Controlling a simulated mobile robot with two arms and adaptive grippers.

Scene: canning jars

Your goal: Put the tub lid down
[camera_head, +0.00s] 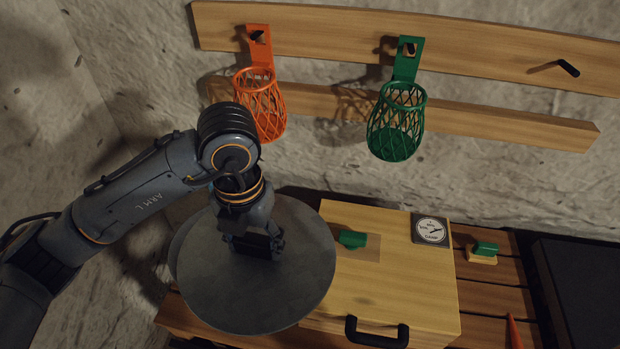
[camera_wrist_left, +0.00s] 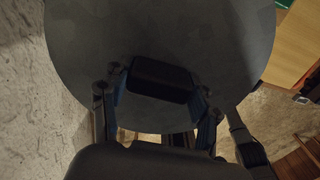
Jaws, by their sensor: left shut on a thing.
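The tub lid (camera_head: 285,295) is a large, round, dark grey disc with a dark block handle at its middle. My left gripper (camera_head: 258,243) is shut on that handle and holds the lid at the left of the wooden box. In the left wrist view the lid (camera_wrist_left: 215,35) fills the upper middle, with its black handle (camera_wrist_left: 160,82) between the fingers of my left gripper (camera_wrist_left: 160,95). In the head view the lid hides much of what lies below it, and I cannot tell how high it is. My right gripper is not in view.
A wooden box (camera_head: 400,275) with a black front handle (camera_head: 377,333) and a green knob (camera_head: 352,239) stands on a slatted bench (camera_head: 490,295). Orange (camera_head: 262,105) and green (camera_head: 396,125) baskets hang on the wall behind. A dark box (camera_head: 585,290) is at the right.

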